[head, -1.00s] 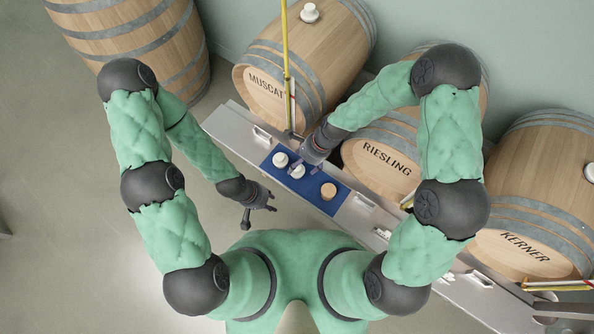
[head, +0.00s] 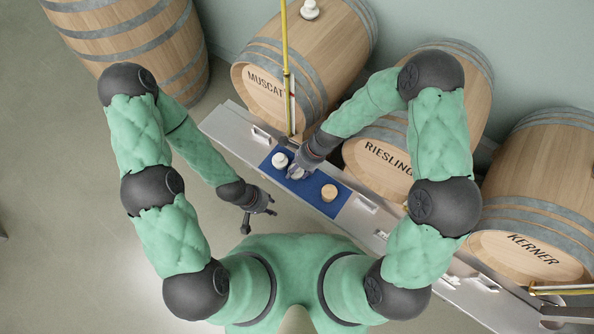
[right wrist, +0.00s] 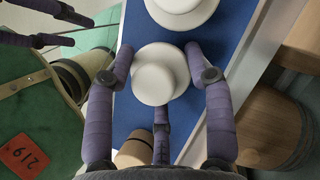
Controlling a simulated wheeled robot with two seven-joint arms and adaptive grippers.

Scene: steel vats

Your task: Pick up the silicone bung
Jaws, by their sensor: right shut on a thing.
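Two white silicone bungs and a tan cork-like bung (head: 329,193) are on a blue mat (head: 322,206). My right gripper (head: 295,175) is at the middle white bung, mostly covering it in the head view. In the right wrist view, its fingers (right wrist: 160,80) close around that white bung (right wrist: 158,75), shut on it. The other white bung (head: 280,160) stands to its upper left on the mat and also shows at the top of the right wrist view (right wrist: 182,8). My left gripper (head: 259,208) is open and empty, left of the bench.
The mat lies on a long steel bench (head: 226,124). Barrels marked MUSCAT (head: 267,97), RIESLING (head: 375,170) and KERNER (head: 515,257) stand behind it. A yellow upright pole (head: 286,45) rises near the mat. Open floor is to the left.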

